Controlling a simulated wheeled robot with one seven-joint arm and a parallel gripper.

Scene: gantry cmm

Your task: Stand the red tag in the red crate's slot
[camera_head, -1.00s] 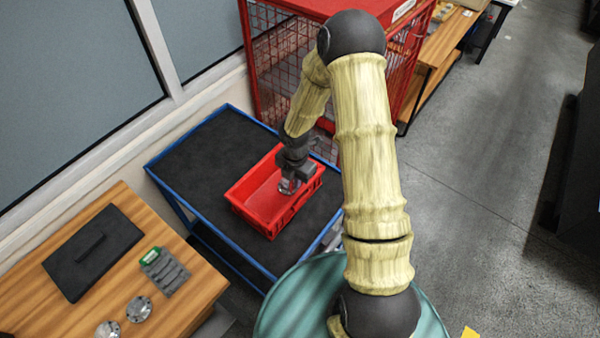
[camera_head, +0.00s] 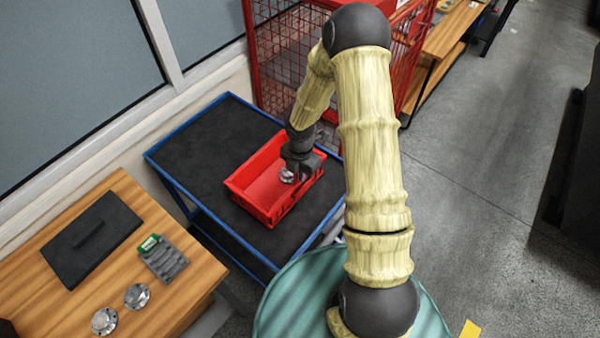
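The red crate (camera_head: 247,203) stands open on the cart's black top. My gripper (camera_head: 301,172) is at the crate's right part, pointing down, over or just inside its rim. Its fingers are dark and small, so I cannot tell whether they are open or shut, or whether they hold anything. A shiny silver round part (camera_head: 287,175) shows right beside the gripper, apparently inside the crate. I cannot make out the red tag or the slot; the gripper and arm hide part of the crate.
The blue-framed cart (camera_head: 205,143) has free black surface left of the crate. A wooden bench (camera_head: 60,310) at lower left holds a black plate (camera_head: 85,245), a grey block with a green end (camera_head: 165,262) and two silver discs (camera_head: 137,296). A red mesh cage (camera_head: 275,60) stands behind.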

